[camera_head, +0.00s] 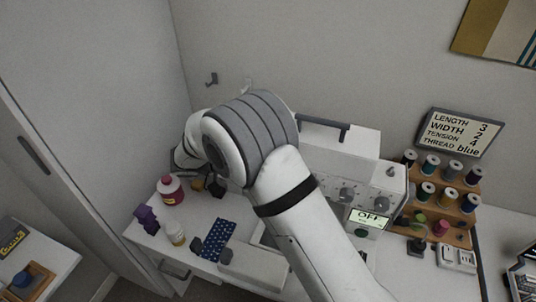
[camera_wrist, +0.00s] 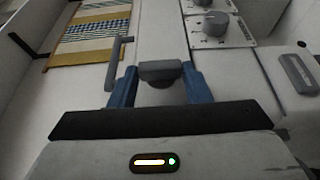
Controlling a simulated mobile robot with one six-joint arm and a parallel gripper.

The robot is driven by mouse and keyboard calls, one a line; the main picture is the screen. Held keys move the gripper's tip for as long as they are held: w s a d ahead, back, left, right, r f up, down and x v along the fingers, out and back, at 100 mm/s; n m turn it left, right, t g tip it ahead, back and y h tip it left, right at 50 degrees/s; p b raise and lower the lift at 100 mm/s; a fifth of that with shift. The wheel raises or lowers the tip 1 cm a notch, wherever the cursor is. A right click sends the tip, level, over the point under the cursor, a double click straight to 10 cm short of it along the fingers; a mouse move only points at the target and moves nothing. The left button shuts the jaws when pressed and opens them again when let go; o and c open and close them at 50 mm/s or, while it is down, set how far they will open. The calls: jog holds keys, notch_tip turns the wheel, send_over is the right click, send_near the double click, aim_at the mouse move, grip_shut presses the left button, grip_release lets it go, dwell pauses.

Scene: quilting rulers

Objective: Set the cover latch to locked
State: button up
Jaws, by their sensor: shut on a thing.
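The white sewing machine (camera_head: 340,150) stands on the table, partly behind my arm. It also fills the middle of the wrist view (camera_wrist: 158,30). My gripper (camera_wrist: 160,82) shows in the wrist view, with its two blue fingers on either side of a dark grey piece (camera_wrist: 160,69) on the machine's white body. The fingers are shut on it. This piece looks like the cover latch, but I cannot read its position. In the head view my arm hides the gripper and this part of the machine.
The machine has a carry handle (camera_head: 323,127), knobs (camera_head: 347,194) and a display reading OFF (camera_head: 369,217). A thread rack (camera_head: 440,200) and a settings sign (camera_head: 459,133) stand at right.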

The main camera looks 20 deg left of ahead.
dwell(0.3)
jog(key=o, duration=1)
jog(key=shift+a+r+p, duration=0.1)
jog(key=shift+p, duration=0.25)
